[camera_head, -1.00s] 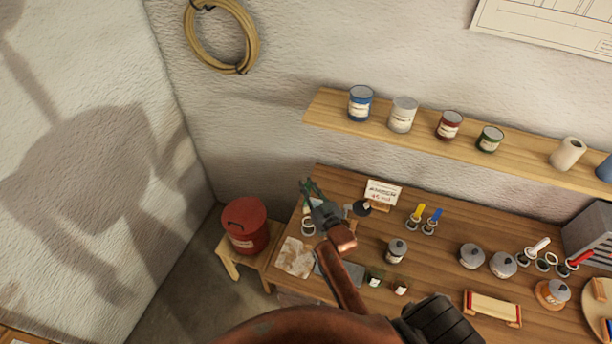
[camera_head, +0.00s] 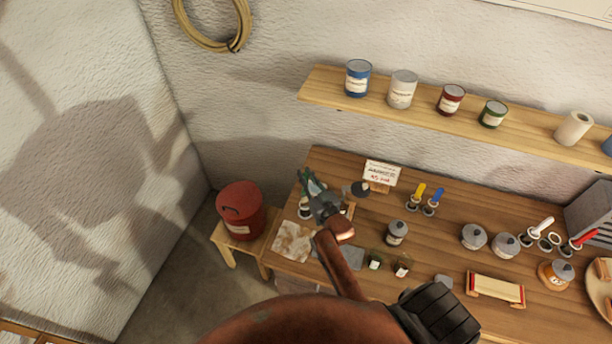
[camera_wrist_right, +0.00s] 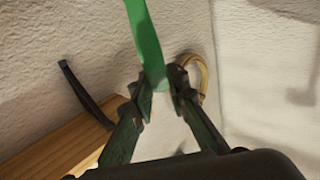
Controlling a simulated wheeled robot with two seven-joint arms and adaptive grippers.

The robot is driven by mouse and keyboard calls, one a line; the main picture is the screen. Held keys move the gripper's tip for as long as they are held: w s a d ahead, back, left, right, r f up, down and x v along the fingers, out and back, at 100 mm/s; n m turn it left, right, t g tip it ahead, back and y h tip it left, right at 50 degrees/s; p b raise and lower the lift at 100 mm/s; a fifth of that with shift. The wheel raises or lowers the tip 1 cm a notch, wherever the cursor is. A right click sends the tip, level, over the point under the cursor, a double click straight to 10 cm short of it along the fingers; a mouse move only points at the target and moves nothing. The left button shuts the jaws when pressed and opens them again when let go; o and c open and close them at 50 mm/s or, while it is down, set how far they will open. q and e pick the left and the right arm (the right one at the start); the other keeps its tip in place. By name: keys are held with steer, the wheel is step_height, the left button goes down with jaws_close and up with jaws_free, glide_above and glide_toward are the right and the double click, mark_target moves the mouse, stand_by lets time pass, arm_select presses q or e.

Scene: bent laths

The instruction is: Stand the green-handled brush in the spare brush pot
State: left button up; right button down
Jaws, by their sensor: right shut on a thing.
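My right gripper (camera_head: 309,184) is shut on the green-handled brush. In the right wrist view the green handle (camera_wrist_right: 147,45) rises from between the two fingertips (camera_wrist_right: 165,82); the brush's lower end is hidden there. In the head view the gripper is over the back left of the workbench and covers most of the brush. A small pot (camera_head: 304,212) shows just below and beside the gripper, partly hidden by it. My left gripper does not show.
The workbench (camera_head: 450,230) carries a card (camera_head: 382,172), yellow (camera_head: 418,192) and blue (camera_head: 436,196) brushes in pots, and several lidded jars. A rag (camera_head: 292,241) lies at the left corner. A red bucket (camera_head: 241,209) stands left on a stool. A shelf (camera_head: 330,86) with cans is above.

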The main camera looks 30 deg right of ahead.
steer(key=shift+f+b, duration=1.7)
steer(key=shift+f, duration=1.25)
steer(key=c, duration=1.8)
jaws_free()
steer(key=s+a, duration=0.1)
steer(key=s, duration=1.1)
